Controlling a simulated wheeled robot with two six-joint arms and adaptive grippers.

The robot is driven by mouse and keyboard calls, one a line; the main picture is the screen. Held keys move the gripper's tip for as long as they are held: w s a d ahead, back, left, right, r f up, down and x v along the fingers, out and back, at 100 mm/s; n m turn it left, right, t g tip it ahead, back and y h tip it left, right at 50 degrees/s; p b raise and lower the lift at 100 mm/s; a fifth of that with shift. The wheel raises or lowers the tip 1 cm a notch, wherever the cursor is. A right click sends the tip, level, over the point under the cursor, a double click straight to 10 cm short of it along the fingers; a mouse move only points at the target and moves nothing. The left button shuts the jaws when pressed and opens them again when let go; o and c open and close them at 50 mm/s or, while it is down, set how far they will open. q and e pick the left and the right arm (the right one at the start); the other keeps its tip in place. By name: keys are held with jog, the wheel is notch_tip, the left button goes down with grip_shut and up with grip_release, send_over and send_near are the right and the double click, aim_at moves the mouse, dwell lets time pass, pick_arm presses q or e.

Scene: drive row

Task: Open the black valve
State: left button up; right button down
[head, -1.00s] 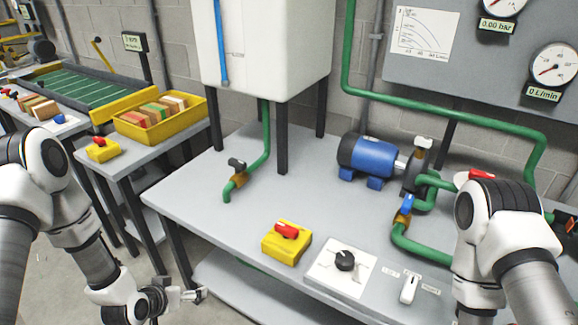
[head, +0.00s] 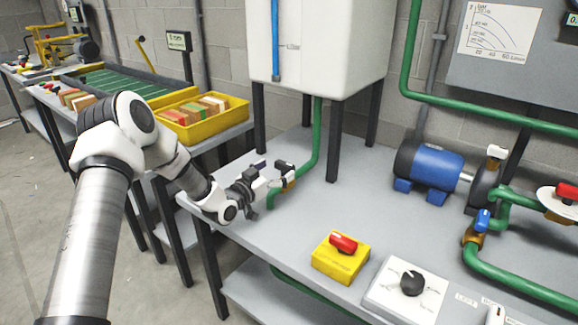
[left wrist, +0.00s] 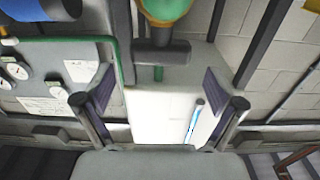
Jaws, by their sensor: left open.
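The black valve handle (head: 285,165) sits on a brass body (head: 288,184) in the green pipe below the white tank. My left gripper (head: 268,176) is open and empty just left of the handle in the head view. In the left wrist view the dark handle (left wrist: 160,52) lies ahead, between the lines of the two spread fingers of my left gripper (left wrist: 157,92), with the brass and green pipe part (left wrist: 165,10) at the top edge. No contact shows. My right gripper is not in view.
The white tank (head: 318,50) stands on dark legs above the valve. A yellow box with a red knob (head: 342,244), a panel with a black dial (head: 412,283), a blue pump motor (head: 430,168) and a blue-handled valve (head: 482,220) lie to the right. Bare bench lies between.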

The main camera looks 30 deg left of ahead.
aim_at(285, 167)
pick_arm(q)
jog(key=w, duration=0.4)
jog(key=shift+w+d, duration=0.15)
jog(key=c, duration=1.2)
jog(key=shift+o, duration=0.2)
jog(key=shift+n+y, duration=0.4)
jog(key=n+y+b, duration=0.1)
jog(key=n+y, duration=0.2)
jog(key=y, duration=0.2)
jog(key=shift+d+g, duration=0.1)
jog(key=shift+g, duration=0.2)
jog(key=shift+n+g+y, duration=0.6)
jog(key=shift+n+y, duration=0.4)
jog(key=shift+y, duration=0.35)
jog(key=shift+n+g+y, duration=0.6)
jog(key=shift+n+y, duration=0.4)
jog(key=shift+y, duration=0.35)
